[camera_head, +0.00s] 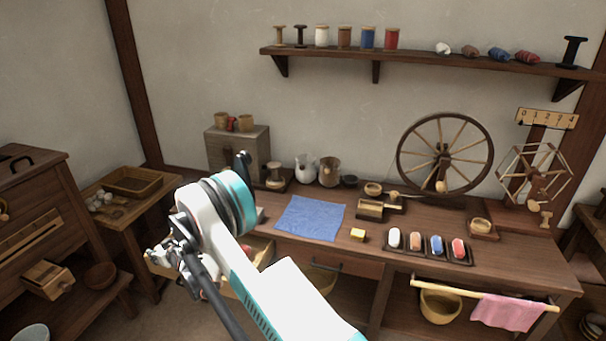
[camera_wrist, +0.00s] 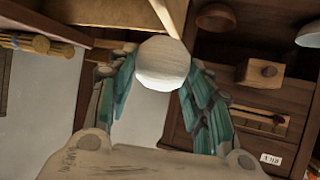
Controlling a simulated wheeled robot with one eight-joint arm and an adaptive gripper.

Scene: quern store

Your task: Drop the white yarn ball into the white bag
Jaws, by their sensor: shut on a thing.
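The white yarn ball (camera_wrist: 162,63) is a pale, round ball in the wrist view. My gripper (camera_wrist: 160,78) is shut on it, with teal finger pads on both sides. In the head view my gripper (camera_head: 168,256) hangs at the left, in front of the bench's left end, and I cannot make out the ball there. A small white bag-like vessel (camera_head: 305,169) stands upright at the back of the bench beside a brown one. I cannot be sure that it is the white bag. My gripper is well apart from it, to the left and lower.
A side table (camera_head: 120,220) and a cabinet (camera_head: 30,210) stand left. A pink cloth (camera_head: 508,312) hangs from the front rail.

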